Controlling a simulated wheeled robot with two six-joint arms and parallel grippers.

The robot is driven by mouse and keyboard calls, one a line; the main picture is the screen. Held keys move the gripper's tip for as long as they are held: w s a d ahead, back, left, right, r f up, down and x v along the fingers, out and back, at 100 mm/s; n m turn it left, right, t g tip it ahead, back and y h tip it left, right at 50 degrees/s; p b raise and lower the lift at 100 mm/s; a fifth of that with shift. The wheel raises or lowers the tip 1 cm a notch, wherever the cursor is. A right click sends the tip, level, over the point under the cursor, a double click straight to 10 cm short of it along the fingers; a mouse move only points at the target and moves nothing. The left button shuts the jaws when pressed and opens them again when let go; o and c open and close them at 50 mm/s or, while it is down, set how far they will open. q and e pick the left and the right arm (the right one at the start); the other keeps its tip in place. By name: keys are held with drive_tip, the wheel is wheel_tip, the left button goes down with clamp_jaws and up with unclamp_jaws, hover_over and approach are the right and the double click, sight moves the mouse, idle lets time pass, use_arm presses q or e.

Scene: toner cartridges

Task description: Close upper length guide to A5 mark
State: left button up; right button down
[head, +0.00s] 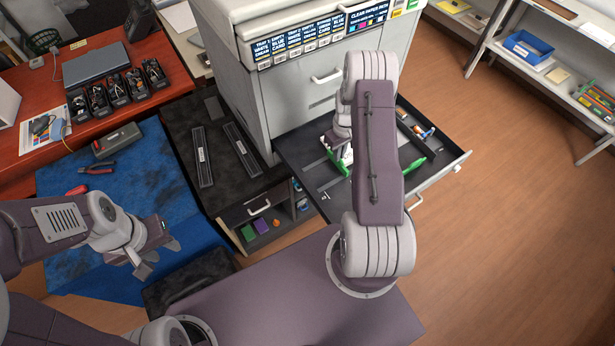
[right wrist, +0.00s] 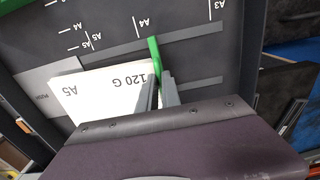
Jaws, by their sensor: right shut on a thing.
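The paper tray (head: 312,174) is pulled out of the printer like a drawer. In the right wrist view its dark floor (right wrist: 120,15) has white A3, A4 and A5 marks beside a grey slot. The green length guide (right wrist: 154,52) stands at this slot, close to the A4 mark on its A3 side. A white paper stack (right wrist: 95,92) labelled A5 120 G lies beside it. My right gripper (right wrist: 164,92) is shut on the green guide; the fingers partly hide it. In the head view my left gripper (head: 158,257) is open and empty above the blue mat.
Another green guide (head: 414,167) stands at the tray's right. The printer body (head: 310,95) rises behind the tray. A small cabinet (head: 262,212) stands left of it, below two black bars (head: 201,155). Pliers (head: 97,169) lie on the blue mat (head: 140,185).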

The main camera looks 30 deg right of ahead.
drive_tip(key=shift+w+d+b, duration=0.15)
drive_tip(key=shift+d+b, duration=0.25)
drive_tip(key=shift+d, duration=0.85)
drive_tip(key=shift+w+d+b, duration=0.1)
drive_tip(key=shift+d+b, duration=0.25)
drive_tip(key=shift+d, duration=0.85)
drive_tip(key=shift+w+d+b, duration=0.2)
drive_tip(key=shift+d+b, duration=0.9)
drive_tip(key=shift+d, duration=1.5)
drive_tip(key=c, duration=1.7)
unclamp_jaws()
drive_tip(key=shift+d, duration=0.1)
wheel_tip(320, 180, up, 7)
drive_tip(key=p, duration=0.5)
